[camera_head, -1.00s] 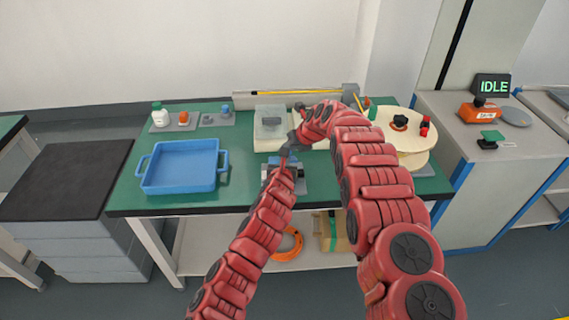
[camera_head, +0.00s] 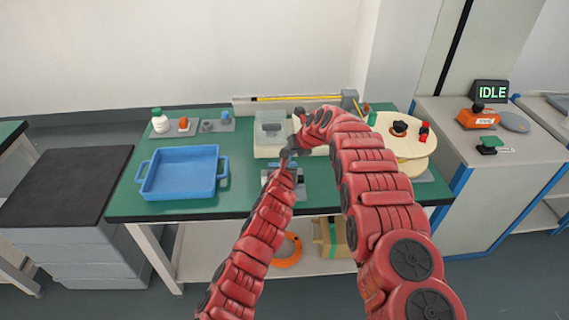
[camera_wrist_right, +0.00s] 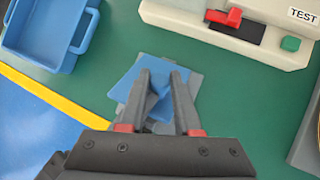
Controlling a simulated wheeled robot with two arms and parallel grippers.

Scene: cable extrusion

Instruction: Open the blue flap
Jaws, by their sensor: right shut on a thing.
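The blue flap (camera_wrist_right: 152,78) shows in the right wrist view as a tilted blue plate on a small grey fixture on the green bench. My right gripper (camera_wrist_right: 162,78) is shut on it, with blue visible between the two grey fingers. In the head view the right gripper (camera_head: 288,155) reaches down over the fixture (camera_head: 296,187), near the bench's front edge, and largely hides the flap. My left arm rises from below to the same spot. Its gripper is not clearly distinguishable there, so its jaws cannot be read.
A blue tray (camera_head: 182,174) stands left on the green bench (camera_head: 130,203). A pale test box (camera_wrist_right: 262,38) with a red lever and green button lies beyond the fixture. A large spool (camera_head: 412,143) stands right, and small bottles (camera_head: 160,120) back left.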

